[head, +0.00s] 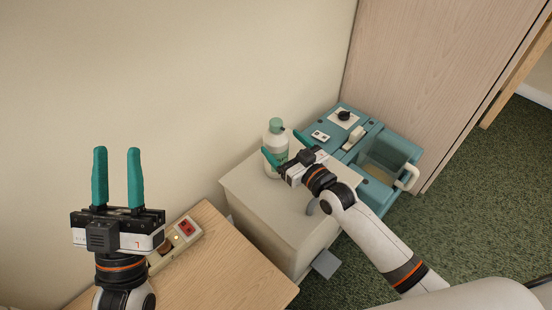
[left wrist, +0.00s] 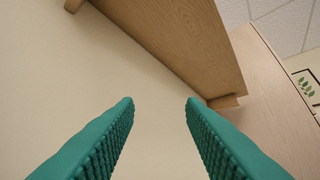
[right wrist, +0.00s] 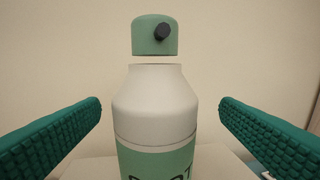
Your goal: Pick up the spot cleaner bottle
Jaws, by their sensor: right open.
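The spot cleaner bottle (head: 276,146) is white with a green cap and a green label. It stands upright on a pale bin-like cabinet (head: 262,210) against the wall. My right gripper (head: 284,146) is open in front of it, with the fingers to either side. In the right wrist view the bottle (right wrist: 156,105) stands centred between the two green fingers, with a visible gap on each side; its lower part is cut off. My left gripper (head: 117,178) is open and empty, raised at the left, pointing up. Its fingers also show apart in the left wrist view (left wrist: 160,105).
A teal machine with a tank (head: 385,160) stands right of the cabinet, close to my right arm. A wooden table (head: 225,270) with a power strip (head: 180,238) is at the front left. A wood panel (head: 430,70) rises behind the machine. Green carpet (head: 490,190) is clear at right.

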